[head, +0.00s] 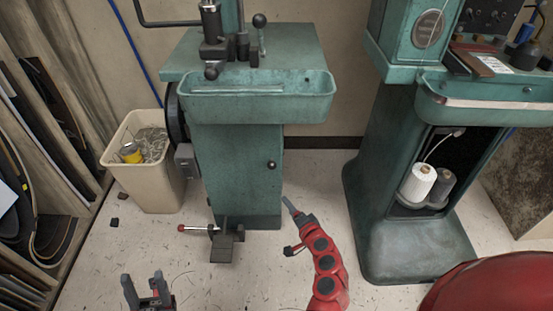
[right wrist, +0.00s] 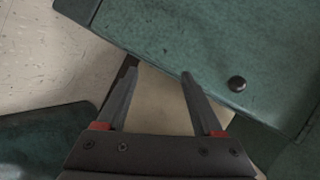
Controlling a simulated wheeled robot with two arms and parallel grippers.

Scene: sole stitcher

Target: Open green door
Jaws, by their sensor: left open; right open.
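The green door (head: 238,165) is the front panel of the middle green machine's pedestal. It looks closed, with a small black knob (head: 271,164) near its right edge. In the right wrist view, the green panel (right wrist: 190,40) fills the top, and the knob (right wrist: 237,84) sits right of the fingers, near the panel's lower edge. My right gripper (right wrist: 158,76) is open and empty, its tips just by that edge, apart from the knob. In the head view my right gripper (head: 288,203) is below and right of the knob. My left gripper (head: 142,280) is open and empty at bottom left.
A pedal (head: 226,247) with a red-tipped lever stands below the door. A beige bin (head: 150,188) is left of the machine. A second green machine (head: 385,190) stands right, its open compartment holding thread spools (head: 418,184). Boards lean at the left. The floor between the machines is clear.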

